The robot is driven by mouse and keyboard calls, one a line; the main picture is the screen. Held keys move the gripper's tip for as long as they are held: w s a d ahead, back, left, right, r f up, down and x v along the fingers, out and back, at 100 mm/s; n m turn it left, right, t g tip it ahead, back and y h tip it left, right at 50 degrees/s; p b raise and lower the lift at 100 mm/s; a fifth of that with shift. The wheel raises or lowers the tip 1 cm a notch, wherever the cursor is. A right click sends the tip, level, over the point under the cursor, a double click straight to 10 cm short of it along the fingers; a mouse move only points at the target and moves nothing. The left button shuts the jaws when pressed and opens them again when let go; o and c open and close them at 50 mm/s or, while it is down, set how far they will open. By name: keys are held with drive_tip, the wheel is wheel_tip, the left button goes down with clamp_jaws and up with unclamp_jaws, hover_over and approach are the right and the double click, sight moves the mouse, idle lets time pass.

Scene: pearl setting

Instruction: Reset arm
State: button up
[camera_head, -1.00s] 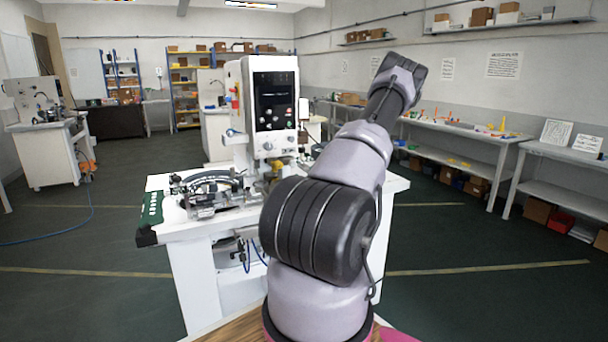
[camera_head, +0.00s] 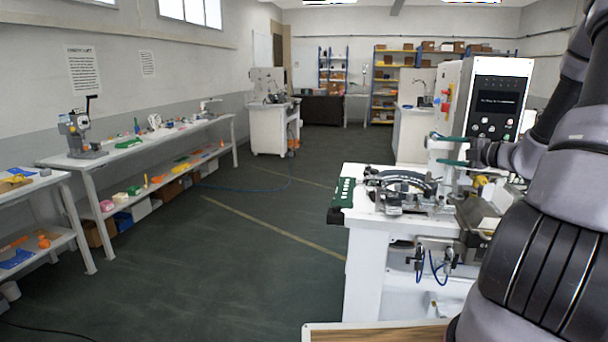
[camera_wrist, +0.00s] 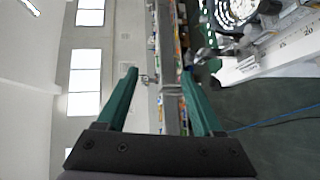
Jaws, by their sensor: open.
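My gripper (camera_head: 437,149) shows at the right of the head view, with two long green fingers pointing left. The fingers are apart, with nothing between them. In the wrist view my gripper (camera_wrist: 160,73) also shows both green fingers spread and empty. In the head view it is in front of the white machine (camera_head: 492,110) with a dark screen, above the level of its white table. I cannot tell the gap between gripper and machine. My arm fills the right edge and hides part of the machine.
The white machine table (camera_head: 372,220) carries a round metal fixture (camera_head: 402,182) and a green-and-black block (camera_head: 342,197). A long bench (camera_head: 150,147) with small tools runs along the left wall. A white cabinet (camera_head: 268,130) stands further back.

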drive_tip(key=s+a+r+n+g, duration=0.4)
drive_tip(key=s+a+n, duration=0.2)
drive_tip(key=a+n, duration=0.35)
drive_tip(key=s+a+r+n+g, duration=0.4)
drive_tip(key=s+a+n, duration=0.3)
drive_tip(key=a+n, duration=0.3)
drive_tip(key=s+r+n+h, duration=0.3)
drive_tip(key=s+n, duration=0.5)
drive_tip(key=n, duration=0.4)
drive_tip(key=s+d+r+n+t+h, duration=0.1)
drive_tip(key=s+r+n+h, duration=0.2)
drive_tip(key=s+n, duration=0.6)
drive_tip(key=r+n, duration=0.1)
drive_tip(key=n, duration=0.2)
drive_tip(key=shift+r+h, duration=0.2)
drive_tip(key=shift+h, duration=0.1)
drive_tip(key=shift+s, duration=0.1)
